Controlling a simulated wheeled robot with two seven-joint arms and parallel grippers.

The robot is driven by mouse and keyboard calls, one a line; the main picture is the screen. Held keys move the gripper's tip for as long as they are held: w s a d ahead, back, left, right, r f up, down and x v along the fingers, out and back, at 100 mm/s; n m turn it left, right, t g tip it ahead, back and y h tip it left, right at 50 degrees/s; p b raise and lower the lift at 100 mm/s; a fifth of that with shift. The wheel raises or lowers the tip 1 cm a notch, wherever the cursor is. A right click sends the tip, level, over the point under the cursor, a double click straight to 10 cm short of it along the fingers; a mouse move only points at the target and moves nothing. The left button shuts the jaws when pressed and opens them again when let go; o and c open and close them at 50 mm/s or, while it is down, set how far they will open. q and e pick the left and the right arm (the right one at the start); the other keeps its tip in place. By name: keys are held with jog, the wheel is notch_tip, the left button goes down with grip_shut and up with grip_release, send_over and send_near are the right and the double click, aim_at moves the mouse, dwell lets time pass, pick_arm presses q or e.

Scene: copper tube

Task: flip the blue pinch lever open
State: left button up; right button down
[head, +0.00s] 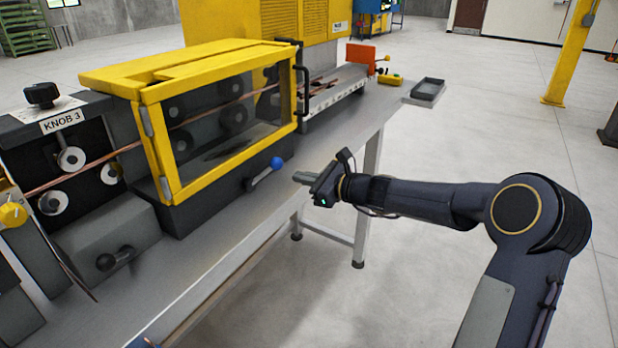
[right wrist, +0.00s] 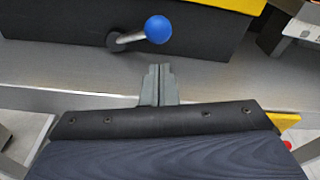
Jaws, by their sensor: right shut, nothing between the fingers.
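The pinch lever has a blue ball knob (head: 277,163) on a short metal rod (head: 264,176), mounted on the dark base below the yellow-framed guard. The rod slants up to the right from its pivot. In the right wrist view the blue knob (right wrist: 158,29) is above my fingertips, with its rod running left to a dark pivot (right wrist: 116,41). My right gripper (head: 300,177) is shut and empty, just right of the knob and apart from it. Its closed fingers (right wrist: 159,72) also show in the right wrist view. My left gripper is not in view.
The yellow-framed guard (head: 222,179) with clear panels stands above the lever. A grey tray (head: 428,89) sits at the bench's far end. Open floor lies right of the bench.

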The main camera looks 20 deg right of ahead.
aim_at(265, 173)
jog(key=x, duration=0.6)
jog(key=shift+p, duration=0.35)
jog(key=shift+b, duration=0.35)
jog(key=shift+s+r+n+b, duration=0.1)
jog(key=shift+r+n+b, duration=0.05)
jog(key=shift+n+b, duration=0.25)
